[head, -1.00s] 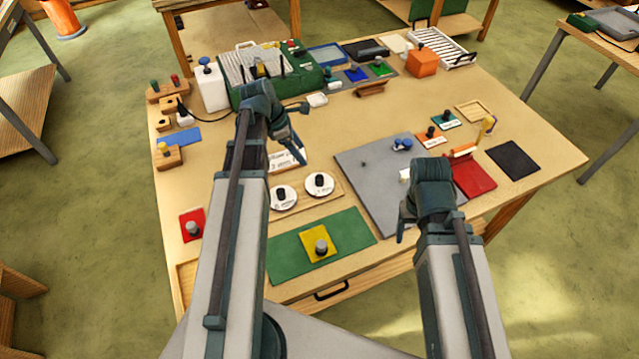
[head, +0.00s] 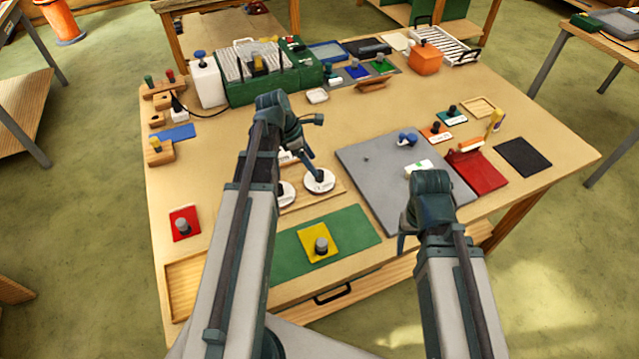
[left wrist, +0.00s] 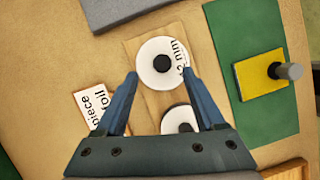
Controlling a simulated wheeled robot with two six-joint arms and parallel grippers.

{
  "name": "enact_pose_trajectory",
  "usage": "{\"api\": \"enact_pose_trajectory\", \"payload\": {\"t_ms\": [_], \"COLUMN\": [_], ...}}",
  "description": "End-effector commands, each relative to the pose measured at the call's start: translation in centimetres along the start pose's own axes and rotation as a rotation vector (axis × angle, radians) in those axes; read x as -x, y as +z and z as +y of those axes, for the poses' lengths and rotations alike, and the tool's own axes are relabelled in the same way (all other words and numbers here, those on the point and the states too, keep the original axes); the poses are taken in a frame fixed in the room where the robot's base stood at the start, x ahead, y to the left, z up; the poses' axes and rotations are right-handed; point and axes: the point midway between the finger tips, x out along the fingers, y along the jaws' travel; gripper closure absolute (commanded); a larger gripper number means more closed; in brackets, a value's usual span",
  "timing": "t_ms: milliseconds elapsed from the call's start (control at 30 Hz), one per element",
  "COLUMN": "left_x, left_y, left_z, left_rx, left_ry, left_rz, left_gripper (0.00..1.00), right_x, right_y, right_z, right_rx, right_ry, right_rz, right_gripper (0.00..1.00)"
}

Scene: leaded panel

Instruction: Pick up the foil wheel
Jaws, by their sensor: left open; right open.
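Two white foil wheels with black knobs lie on a wooden board (head: 335,190). The right-hand wheel (head: 319,186) also shows in the left wrist view (left wrist: 148,78), with part of a "mm" label readable. The left-hand wheel (head: 288,197) is partly hidden by my left arm and shows behind the gripper in the left wrist view (left wrist: 181,112). My left gripper (left wrist: 159,73) is open, its fingertips to either side of the right-hand wheel's knob as seen from the wrist. I cannot tell the height left. My right gripper (head: 407,228) is open and empty over the grey mat's near side.
A printed card (left wrist: 95,108) lies beside the board. A green mat (head: 350,235) with a yellow pad (head: 307,252) lies in front. The grey mat (head: 370,165) is to the right, with a blue-knobbed piece (head: 407,138) on it. A green machine (head: 240,92) stands behind.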

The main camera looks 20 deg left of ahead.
Motion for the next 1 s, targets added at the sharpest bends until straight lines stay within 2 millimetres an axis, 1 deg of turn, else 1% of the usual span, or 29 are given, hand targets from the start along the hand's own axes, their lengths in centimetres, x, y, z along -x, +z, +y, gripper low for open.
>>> {"api": "enact_pose_trajectory", "payload": {"t_ms": [167,433,533,733,767,900,967,1000], "left_x": [-1.6,-4.9,-5.3,-5.1,-5.1,-5.1,-5.1,-5.1], "left_y": [-0.2,-0.4,-0.3,-0.2,-0.2,-0.2,-0.2,-0.2], "left_z": [-0.2,-0.4,-0.4,-0.4,-0.4,-0.4,-0.4,-0.4], "left_rx": [-0.001,-0.001,0.0,0.0,0.0,0.0,0.0,0.0], "left_ry": [0.0,0.0,0.0,0.0,0.0,0.0,0.0,0.0], "left_rz": [0.0,0.0,0.0,0.0,0.0,0.0,0.0,0.0], "left_gripper": [0.29,0.29,0.29,0.29,0.31,0.56,0.67,0.74], "right_x": [-1.5,-4.7,-5.0,-4.7,-4.7,-4.7,-4.7,-4.7], "right_y": [-0.1,-0.3,-0.3,-0.3,-0.3,-0.3,-0.3,-0.3], "right_z": [-0.1,-0.4,-0.5,-0.5,-0.5,-0.5,-0.5,-0.5], "right_rx": [0.0,-0.001,-0.001,-0.001,-0.001,-0.001,-0.001,-0.001], "right_ry": [0.0,0.0,0.0,0.0,0.0,0.0,0.0,0.0], "right_rz": [0.0,0.0,0.0,0.0,0.0,0.0,0.0,0.0], "right_gripper": [0.34,0.34,0.34,0.34,0.34,0.34,0.34,0.34]}}
